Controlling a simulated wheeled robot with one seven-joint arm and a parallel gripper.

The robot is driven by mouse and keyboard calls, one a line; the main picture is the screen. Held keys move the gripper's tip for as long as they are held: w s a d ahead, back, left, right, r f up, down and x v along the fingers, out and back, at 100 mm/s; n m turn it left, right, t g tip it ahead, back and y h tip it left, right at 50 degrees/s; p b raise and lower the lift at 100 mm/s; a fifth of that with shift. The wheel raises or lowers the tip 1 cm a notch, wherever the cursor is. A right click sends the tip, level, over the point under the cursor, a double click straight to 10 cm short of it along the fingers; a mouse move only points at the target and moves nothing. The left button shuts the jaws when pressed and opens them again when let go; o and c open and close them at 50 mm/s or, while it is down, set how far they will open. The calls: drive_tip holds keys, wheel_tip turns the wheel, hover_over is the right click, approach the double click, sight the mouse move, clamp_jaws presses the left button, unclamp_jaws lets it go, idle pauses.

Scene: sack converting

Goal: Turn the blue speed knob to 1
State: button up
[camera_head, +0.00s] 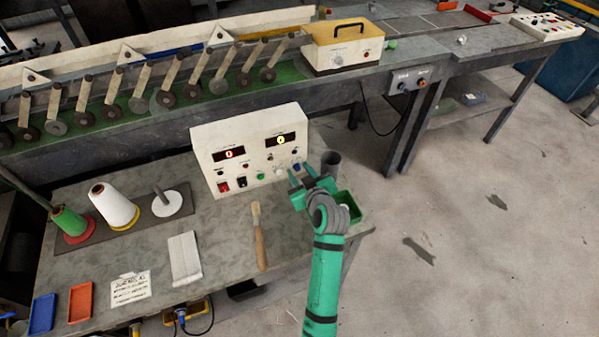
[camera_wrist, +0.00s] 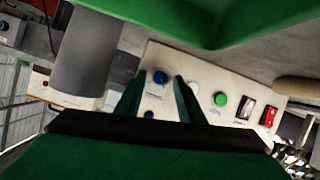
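The white control box (camera_head: 250,150) stands at the back of the grey bench. Its blue knob (camera_head: 297,166) is at the right end of the lower row of controls; it also shows in the wrist view (camera_wrist: 160,77), framed between the fingertips. A smaller blue control (camera_wrist: 149,115) sits on the panel above it. The knob's pointer and scale are too small to read. My gripper (camera_head: 298,178) is open and empty, close in front of the panel's lower right. In the wrist view its two green fingers (camera_wrist: 158,100) are apart; contact with the knob cannot be told.
A grey cylinder (camera_head: 330,162) stands close right of my gripper, by a green tray (camera_head: 347,198). Green (camera_wrist: 220,99) and white (camera_wrist: 193,88) buttons sit beside the knob. A brush (camera_head: 260,238) lies on the bench. Thread cones (camera_head: 115,208) stand at left.

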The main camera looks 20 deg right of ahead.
drive_tip(key=shift+c, duration=0.3)
clamp_jaws()
drive_tip(key=n+h, duration=0.1)
drive_tip(key=n, duration=0.1)
drive_tip(key=shift+a+f+n+h, duration=0.1)
drive_tip(key=shift+a+n+h, duration=0.2)
drive_tip(key=shift+h, duration=0.1)
drive_tip(key=n, duration=0.1)
drive_tip(key=n+h, duration=0.1)
drive_tip(key=shift+a+f+n+t, duration=0.1)
drive_tip(key=shift+a+n+t, duration=0.05)
drive_tip(key=shift+n+t, duration=0.2)
drive_tip(key=n, duration=0.1)
drive_tip(key=n+t+h, duration=0.1)
drive_tip(key=n, duration=0.1)
drive_tip(key=n+h, duration=0.1)
drive_tip(key=shift+a+f, duration=0.15)
drive_tip(key=shift+f, duration=0.1)
drive_tip(key=shift+n+t+h, duration=0.25)
drive_tip(key=shift+n+h, duration=0.1)
drive_tip(key=shift+h, duration=0.05)
